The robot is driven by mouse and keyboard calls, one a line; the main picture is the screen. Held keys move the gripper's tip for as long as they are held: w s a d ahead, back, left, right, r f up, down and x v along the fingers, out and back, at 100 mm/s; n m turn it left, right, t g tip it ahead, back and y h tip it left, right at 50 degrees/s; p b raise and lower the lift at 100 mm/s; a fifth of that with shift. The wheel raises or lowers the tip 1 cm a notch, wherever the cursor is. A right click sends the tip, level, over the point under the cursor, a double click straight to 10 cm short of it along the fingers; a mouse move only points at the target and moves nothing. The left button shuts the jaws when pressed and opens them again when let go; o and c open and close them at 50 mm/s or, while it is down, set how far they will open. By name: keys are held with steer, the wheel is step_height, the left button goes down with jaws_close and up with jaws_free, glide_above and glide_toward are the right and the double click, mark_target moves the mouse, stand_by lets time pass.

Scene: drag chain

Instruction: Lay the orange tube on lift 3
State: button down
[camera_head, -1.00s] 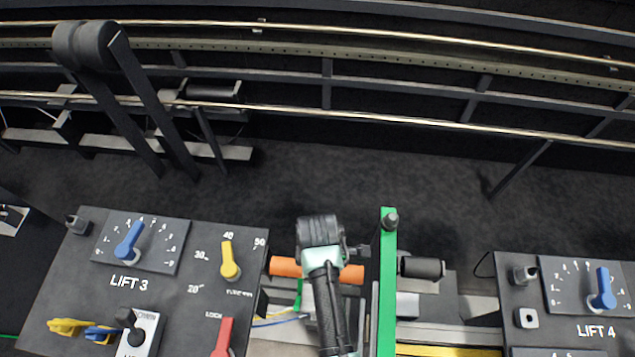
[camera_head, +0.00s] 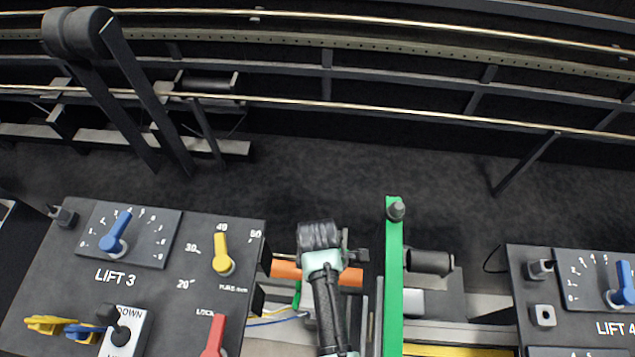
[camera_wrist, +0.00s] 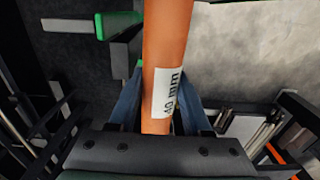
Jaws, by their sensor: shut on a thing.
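The orange tube (camera_head: 286,269) lies crosswise in the head view, its middle hidden behind my arm. In the wrist view the tube (camera_wrist: 167,40) runs lengthwise between the two blue fingers of my gripper (camera_wrist: 157,108), which is shut on it. A white label reading "40 mm" shows on the tube. The lift 3 panel (camera_head: 60,245) is at lower left in the head view, just left of the tube. Its yellow lever stands near 40. Which part of lift 3 bears a tube I cannot tell. The head view hides my fingertips.
A green upright bar (camera_head: 394,290) stands close to the right of the tube, with a black roller (camera_head: 428,261) beyond it. The lift 4 panel (camera_head: 560,325) is at right. Dark rails (camera_head: 330,70) cross the back. Bare dark floor (camera_head: 300,170) lies between.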

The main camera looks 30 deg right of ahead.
steer(key=shift+f+b, duration=8.5)
steer(key=shift+f, duration=2.4)
steer(key=shift+c, duration=1.3)
jaws_free()
steer(key=shift+r, duration=0.1)
step_height(320, 180, up, 13)
steer(key=p, duration=0.1)
